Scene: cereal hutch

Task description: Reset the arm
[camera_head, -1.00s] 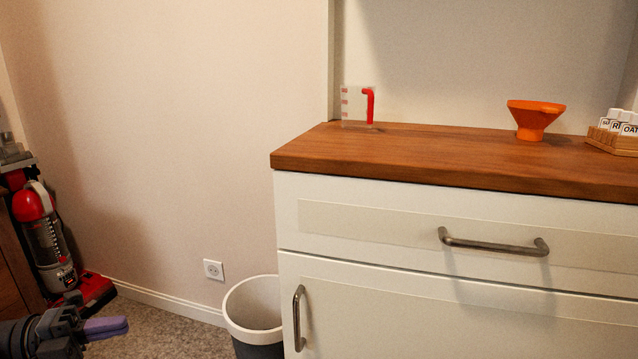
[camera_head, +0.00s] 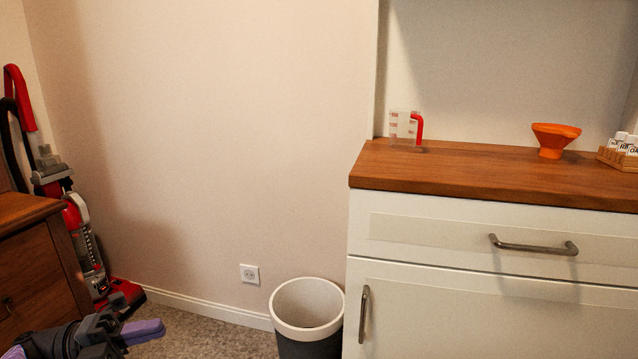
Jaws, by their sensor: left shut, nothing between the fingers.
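My left gripper (camera_head: 146,331) is at the lower left of the head view, low over the carpet. Its purple fingers are shut with nothing between them, and it points right. It is well away from the counter and touches nothing that I can see. Another purple part of my arm shows at the bottom left corner. My right gripper is not in view.
A white hutch with a wooden counter (camera_head: 480,178) stands at right, holding a measuring cup (camera_head: 404,127), an orange funnel (camera_head: 553,140) and a label rack (camera_head: 618,158). A bin (camera_head: 306,308) stands beside it. A red vacuum (camera_head: 87,240) and wooden dresser (camera_head: 35,265) are at left.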

